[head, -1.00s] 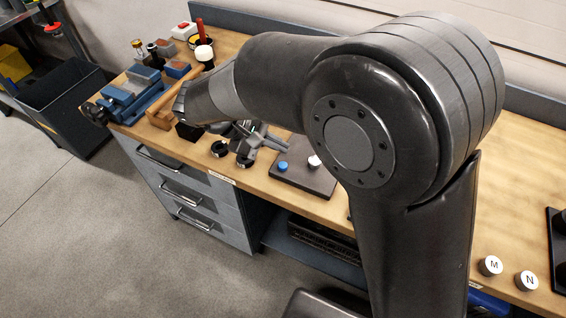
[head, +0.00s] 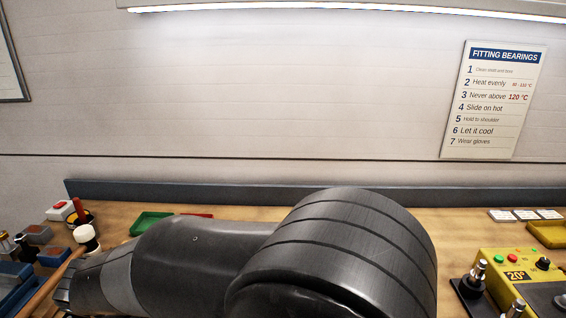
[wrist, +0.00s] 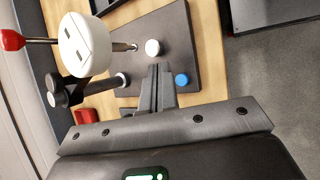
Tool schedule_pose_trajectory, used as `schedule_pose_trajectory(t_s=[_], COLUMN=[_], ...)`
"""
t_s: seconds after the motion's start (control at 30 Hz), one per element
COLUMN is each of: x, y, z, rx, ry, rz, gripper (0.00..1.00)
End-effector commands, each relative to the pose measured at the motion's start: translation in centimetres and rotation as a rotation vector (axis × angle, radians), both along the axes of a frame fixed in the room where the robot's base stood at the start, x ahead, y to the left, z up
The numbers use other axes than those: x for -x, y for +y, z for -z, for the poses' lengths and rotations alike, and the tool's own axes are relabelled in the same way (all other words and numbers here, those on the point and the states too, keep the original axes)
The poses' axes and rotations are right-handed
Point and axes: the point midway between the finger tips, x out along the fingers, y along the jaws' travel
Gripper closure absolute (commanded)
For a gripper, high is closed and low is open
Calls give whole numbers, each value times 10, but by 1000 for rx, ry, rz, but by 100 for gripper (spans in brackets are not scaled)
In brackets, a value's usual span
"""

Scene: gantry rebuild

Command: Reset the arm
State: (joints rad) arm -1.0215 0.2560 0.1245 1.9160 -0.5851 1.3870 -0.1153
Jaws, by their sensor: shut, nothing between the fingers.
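My gripper (wrist: 160,88) shows in the wrist view with its fingers together and nothing between them. It is over a dark plate (wrist: 178,27) on the wooden bench. In the head view my arm crosses the bottom of the picture and points left; the gripper itself is out of that view.
In the head view, a yellow control box (head: 515,265) is at right and a green tray (head: 150,222) lies behind my arm.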

Motion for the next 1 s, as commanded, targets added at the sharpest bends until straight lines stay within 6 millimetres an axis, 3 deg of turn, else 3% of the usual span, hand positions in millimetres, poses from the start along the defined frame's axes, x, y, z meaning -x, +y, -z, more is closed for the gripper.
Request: schedule_pose_trajectory(t_s=[0.17,0.5,0.8,1.0], x=[-1,-19,3,26], y=[-51,-178,-278,-323], z=[-22,-59,-77,-81], rx=[-149,-467,-760,-933], ry=[79,-32,-222,-373], rz=[47,480,881,1104], gripper=[100,100,100,100])
